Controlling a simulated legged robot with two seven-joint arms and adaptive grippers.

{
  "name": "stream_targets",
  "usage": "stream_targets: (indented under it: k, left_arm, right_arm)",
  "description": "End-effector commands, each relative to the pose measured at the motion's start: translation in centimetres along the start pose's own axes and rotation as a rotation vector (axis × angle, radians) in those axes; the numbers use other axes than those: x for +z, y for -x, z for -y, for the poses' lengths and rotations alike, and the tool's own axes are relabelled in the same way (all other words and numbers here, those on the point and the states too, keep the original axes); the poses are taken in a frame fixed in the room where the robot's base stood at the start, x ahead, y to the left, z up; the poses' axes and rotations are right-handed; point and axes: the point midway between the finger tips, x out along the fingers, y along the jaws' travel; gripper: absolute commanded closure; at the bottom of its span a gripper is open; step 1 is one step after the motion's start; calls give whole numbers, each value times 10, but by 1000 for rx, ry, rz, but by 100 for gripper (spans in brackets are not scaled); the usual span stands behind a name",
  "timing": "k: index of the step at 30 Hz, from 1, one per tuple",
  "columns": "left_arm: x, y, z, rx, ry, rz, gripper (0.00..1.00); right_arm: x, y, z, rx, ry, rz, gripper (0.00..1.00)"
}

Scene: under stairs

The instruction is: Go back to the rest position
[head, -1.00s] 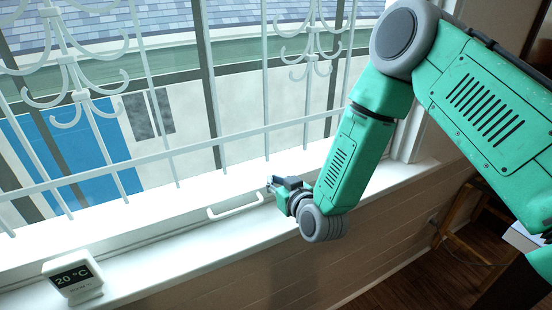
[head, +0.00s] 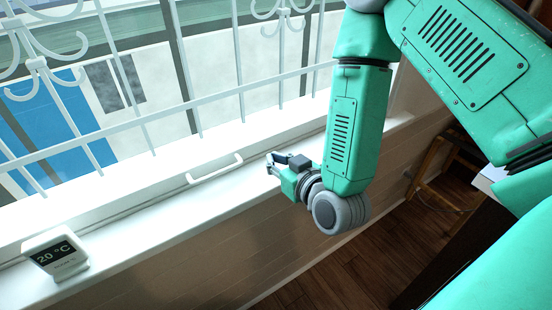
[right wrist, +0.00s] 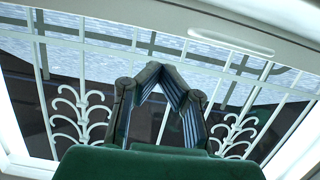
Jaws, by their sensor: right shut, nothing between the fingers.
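My right arm comes in from the upper right of the head view. Its green and dark gripper (head: 273,164) is over the edge of the white window sill, to the right of the white window handle, and looks empty. In the right wrist view the two dark fingers (right wrist: 158,72) meet at their tips, with nothing held between them. Behind them are the white window bars. My left gripper is not in the head view.
A white thermometer display (head: 56,255) reading 20 °C stands on the sill (head: 130,235) at the lower left. A white handle (head: 215,168) is on the window frame. White bars (head: 190,104) cover the window. A wooden stool (head: 440,175) stands on the floor at the right.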

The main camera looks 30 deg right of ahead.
Motion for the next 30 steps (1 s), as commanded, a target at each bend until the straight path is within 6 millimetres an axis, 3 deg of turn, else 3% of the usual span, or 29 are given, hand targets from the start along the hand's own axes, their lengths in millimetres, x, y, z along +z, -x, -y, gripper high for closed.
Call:
stream_targets:
  k: [8,11,14,16,21,25,30]
  left_arm:
    - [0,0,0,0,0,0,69]
    - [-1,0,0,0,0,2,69]
    - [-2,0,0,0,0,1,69]
    - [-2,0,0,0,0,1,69]
    - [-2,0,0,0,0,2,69]
    - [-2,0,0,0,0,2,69]
    - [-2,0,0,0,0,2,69]
  right_arm:
    - [0,8,0,-1,0,0,100]
    - [17,11,3,-17,3,62,100]
    - [61,23,10,-55,6,227,100]
    - [103,40,13,-80,8,394,100]
    - [197,109,10,-91,12,829,100]
    - [239,163,-1,-59,18,1089,100]
    - [258,203,-10,-22,24,1261,100]
